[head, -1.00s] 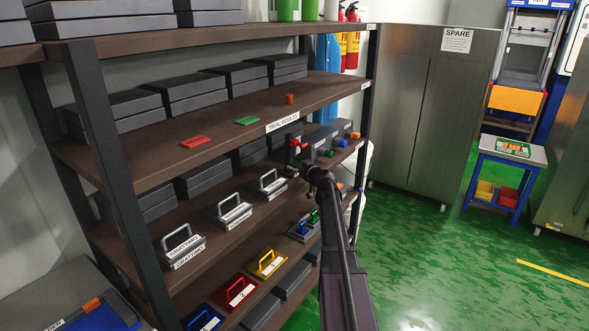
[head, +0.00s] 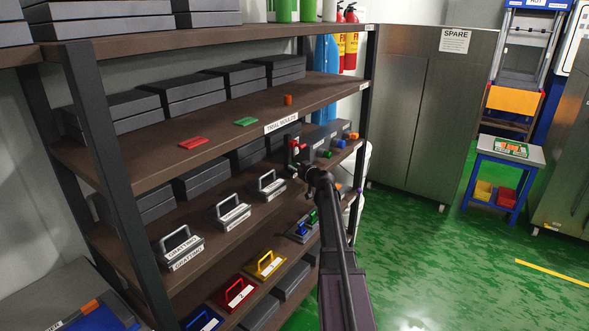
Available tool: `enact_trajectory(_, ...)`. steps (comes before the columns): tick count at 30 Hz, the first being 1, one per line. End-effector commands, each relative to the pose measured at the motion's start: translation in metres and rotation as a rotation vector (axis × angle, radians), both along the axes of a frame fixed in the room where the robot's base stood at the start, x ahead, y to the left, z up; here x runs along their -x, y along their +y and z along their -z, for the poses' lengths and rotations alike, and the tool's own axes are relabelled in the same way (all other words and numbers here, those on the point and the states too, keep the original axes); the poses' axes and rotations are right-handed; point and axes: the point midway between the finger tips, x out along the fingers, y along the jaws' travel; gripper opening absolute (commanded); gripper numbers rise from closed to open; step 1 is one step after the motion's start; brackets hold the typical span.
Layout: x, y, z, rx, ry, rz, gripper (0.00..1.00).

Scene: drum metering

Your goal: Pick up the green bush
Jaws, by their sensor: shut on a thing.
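My gripper (head: 298,168) is at the right end of the middle shelf, in front of the dark boxes there. It is small in the head view and its fingers are partly hidden by my wrist. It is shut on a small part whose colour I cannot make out. More small green and blue pieces lie on a grey tray (head: 296,237) below my gripper.
Handled blocks (head: 232,214) stand at left. The green floor to the right is open, before a cabinet (head: 430,110).

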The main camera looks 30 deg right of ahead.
Motion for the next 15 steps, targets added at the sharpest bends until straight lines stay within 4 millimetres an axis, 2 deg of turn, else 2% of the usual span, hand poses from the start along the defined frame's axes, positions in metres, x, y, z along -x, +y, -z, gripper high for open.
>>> enact_trajectory(5,0.0,0.0,-0.003,0.0,0.0,0.0,0.0)
enact_trajectory(11,0.022,0.001,-0.002,0.0,0.0,0.001,0.0)
enact_trajectory(15,0.046,0.001,-0.002,0.0,0.0,0.002,0.0)
